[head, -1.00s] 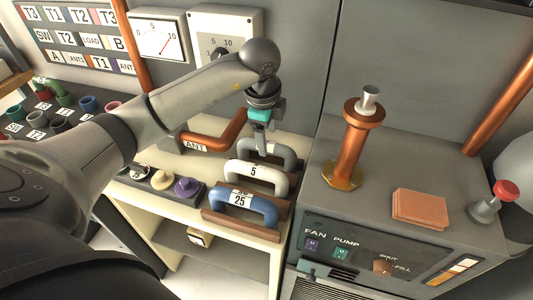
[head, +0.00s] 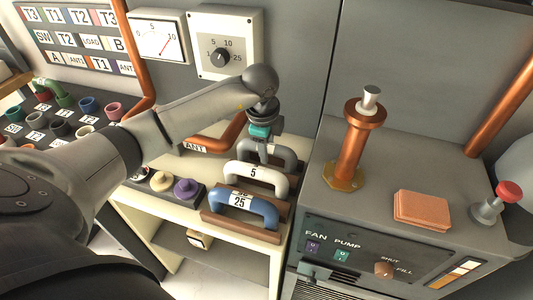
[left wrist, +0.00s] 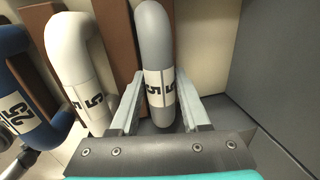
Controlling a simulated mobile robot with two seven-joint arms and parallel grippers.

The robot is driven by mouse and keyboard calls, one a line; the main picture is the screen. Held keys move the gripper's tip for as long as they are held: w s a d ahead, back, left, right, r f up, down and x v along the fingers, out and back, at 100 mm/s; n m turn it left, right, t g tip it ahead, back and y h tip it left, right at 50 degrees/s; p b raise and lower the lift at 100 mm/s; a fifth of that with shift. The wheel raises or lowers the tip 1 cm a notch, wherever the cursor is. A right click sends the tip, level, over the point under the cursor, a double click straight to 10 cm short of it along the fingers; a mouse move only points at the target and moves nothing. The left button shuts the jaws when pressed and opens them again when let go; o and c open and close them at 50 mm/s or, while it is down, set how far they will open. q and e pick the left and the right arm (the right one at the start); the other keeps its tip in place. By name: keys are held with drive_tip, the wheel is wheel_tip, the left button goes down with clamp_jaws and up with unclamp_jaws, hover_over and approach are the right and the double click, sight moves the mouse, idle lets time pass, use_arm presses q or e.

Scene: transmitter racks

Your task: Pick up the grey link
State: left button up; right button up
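The grey link (head: 287,157) is a U-shaped bar standing at the back of the row of links on the cream shelf. In the left wrist view the grey link (left wrist: 155,45) carries a white label with a 5 and runs between my fingers. My left gripper (head: 262,152) points down over it from above. In the left wrist view the fingers of the left gripper (left wrist: 160,92) stand one on each side of the link, open, with narrow gaps visible. The arm hides part of the link in the head view. My right gripper is not in view.
A white link (head: 254,174) marked 5 and a blue link (head: 243,206) marked 25 stand in front on brown bases. A copper pipe (head: 220,138) runs close to the left. The grey cabinet (head: 320,190) rises close on the right. Yellow and purple knobs (head: 186,187) sit left.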

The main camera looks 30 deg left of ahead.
use_arm(q)
clamp_jaws()
idle(0.4)
